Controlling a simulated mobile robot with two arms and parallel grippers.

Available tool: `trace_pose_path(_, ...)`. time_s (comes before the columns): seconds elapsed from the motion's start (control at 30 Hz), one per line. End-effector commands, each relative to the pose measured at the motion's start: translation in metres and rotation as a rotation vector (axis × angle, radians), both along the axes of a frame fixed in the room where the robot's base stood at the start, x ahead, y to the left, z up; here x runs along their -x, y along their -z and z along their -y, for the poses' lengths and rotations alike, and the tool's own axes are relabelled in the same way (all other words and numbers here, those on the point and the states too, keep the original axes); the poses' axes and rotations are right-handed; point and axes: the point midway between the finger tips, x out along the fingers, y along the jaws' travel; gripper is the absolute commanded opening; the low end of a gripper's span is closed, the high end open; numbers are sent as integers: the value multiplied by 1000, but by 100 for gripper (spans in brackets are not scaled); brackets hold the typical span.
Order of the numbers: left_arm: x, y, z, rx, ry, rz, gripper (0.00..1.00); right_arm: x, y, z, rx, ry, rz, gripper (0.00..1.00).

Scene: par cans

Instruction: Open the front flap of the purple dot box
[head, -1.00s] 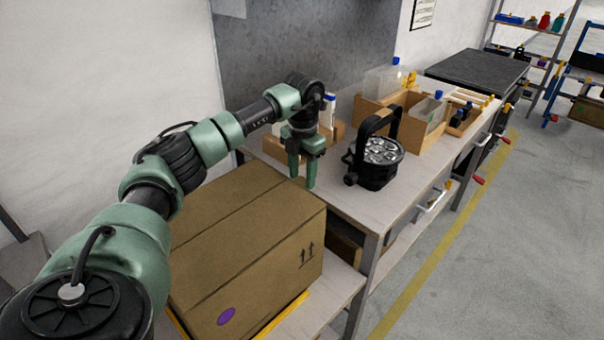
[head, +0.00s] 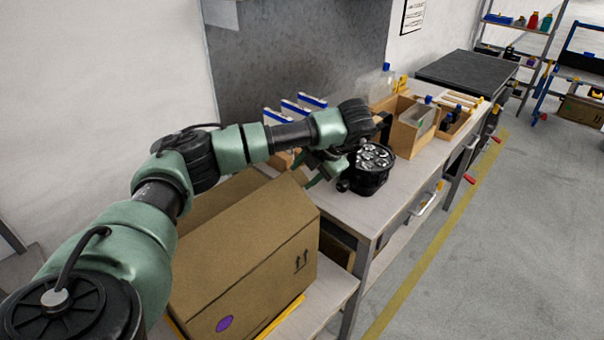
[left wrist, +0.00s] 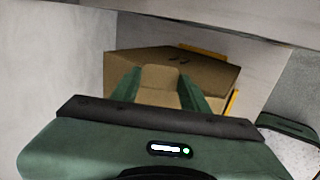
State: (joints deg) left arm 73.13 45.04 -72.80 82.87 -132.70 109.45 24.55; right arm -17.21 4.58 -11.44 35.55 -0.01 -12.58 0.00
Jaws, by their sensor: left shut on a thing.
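The purple dot box (head: 243,245) is a brown cardboard box at the lower middle of the head view, with a purple dot (head: 224,323) low on its near face and arrows on its right side. My left gripper (head: 308,175) is tilted at the box's far top edge, partly hidden by its wrist. In the left wrist view, the box (left wrist: 215,72) lies beyond the two green fingers. A lighter tan cardboard flap (left wrist: 158,79) shows between them, and the gripper is shut on it. I cannot tell how far the flap is raised. My right gripper is not in view.
A black par can (head: 372,180) stands on the workbench (head: 395,208) close right of my left gripper. A wooden crate (head: 412,135) with bottles stands behind it. White items with blue tops (head: 297,108) are behind my forearm. The floor at right is clear.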

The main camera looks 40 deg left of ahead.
Motion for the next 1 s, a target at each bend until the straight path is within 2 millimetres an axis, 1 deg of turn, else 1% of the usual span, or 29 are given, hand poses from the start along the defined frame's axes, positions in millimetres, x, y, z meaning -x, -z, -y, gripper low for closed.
trace_pose_path(0.2, 0, -3, 3, -32, -1, 3, 0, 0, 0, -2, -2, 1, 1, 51)
trace_pose_path(0.53, 0, -3, 3, -34, -1, 3, 0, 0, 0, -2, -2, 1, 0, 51)
trace_pose_path(0.57, 0, -3, 3, -34, -1, 3, 48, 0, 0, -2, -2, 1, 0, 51)
trace_pose_path(0.6, 0, -3, 3, -34, -1, 3, 59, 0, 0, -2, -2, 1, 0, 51)
trace_pose_path(0.63, 0, -3, 3, -34, -1, 3, 67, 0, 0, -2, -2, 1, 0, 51)
trace_pose_path(1.0, 0, -4, 4, -33, 1, 4, 67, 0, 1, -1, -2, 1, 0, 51)
